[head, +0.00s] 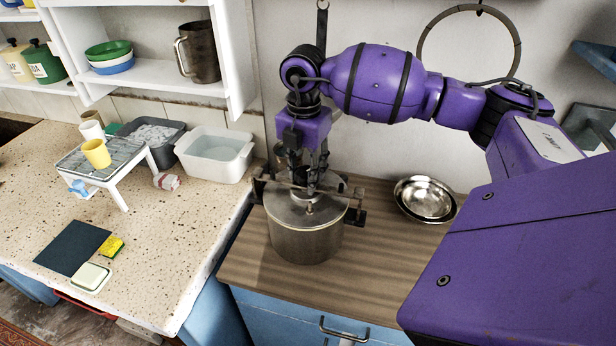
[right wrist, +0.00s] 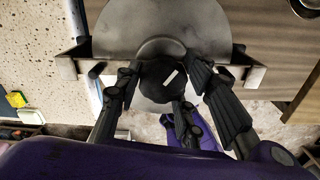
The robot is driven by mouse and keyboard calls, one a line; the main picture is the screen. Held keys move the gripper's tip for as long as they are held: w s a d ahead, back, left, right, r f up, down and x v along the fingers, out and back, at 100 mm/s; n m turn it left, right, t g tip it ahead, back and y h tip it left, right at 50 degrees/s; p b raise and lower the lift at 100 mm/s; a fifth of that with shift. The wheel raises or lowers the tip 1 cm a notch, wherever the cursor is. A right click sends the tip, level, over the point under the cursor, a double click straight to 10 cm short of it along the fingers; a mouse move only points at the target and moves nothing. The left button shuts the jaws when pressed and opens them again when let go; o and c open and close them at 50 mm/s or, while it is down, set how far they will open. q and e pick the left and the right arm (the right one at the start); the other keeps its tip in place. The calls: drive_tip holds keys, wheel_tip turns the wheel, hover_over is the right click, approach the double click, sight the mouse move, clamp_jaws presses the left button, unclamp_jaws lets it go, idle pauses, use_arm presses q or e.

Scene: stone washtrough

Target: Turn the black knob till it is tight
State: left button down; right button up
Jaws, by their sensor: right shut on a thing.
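A round metal pot (head: 305,238) with a flat lid (head: 288,210) stands on the wooden worktop. A bar with bracket ends (head: 357,214) lies across its lid. In the right wrist view the black knob (right wrist: 161,80), with a white mark on its top, sits at the middle of this bar (right wrist: 256,73). My right gripper (head: 306,184) comes down from above and is shut on the knob. In the right wrist view its dark fingers (right wrist: 166,84) stand around the knob's sides. In the head view the fingers mostly hide the knob. My left gripper is not in view.
Nested steel bowls (head: 425,199) stand right of the pot. A white basin (head: 214,153) and a grey tub (head: 152,138) stand on the speckled counter (head: 150,240) to the left. A white rack (head: 103,158) holds a yellow cup (head: 96,153). The wooden worktop (head: 262,277) is clear in front.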

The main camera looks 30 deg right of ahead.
drive_tip(key=shift+a+m+p, duration=0.15)
drive_tip(key=shift+m+p, duration=1.2)
drive_tip(key=shift+m, duration=1.35)
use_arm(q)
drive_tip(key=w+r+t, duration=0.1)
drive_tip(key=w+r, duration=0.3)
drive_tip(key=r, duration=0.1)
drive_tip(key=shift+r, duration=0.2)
use_arm(e)
drive_tip(key=m, duration=0.4)
drive_tip(key=shift+f, duration=0.1)
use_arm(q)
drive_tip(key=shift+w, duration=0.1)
use_arm(e)
drive_tip(key=o, duration=0.9)
drive_tip(key=shift+c, duration=0.2)
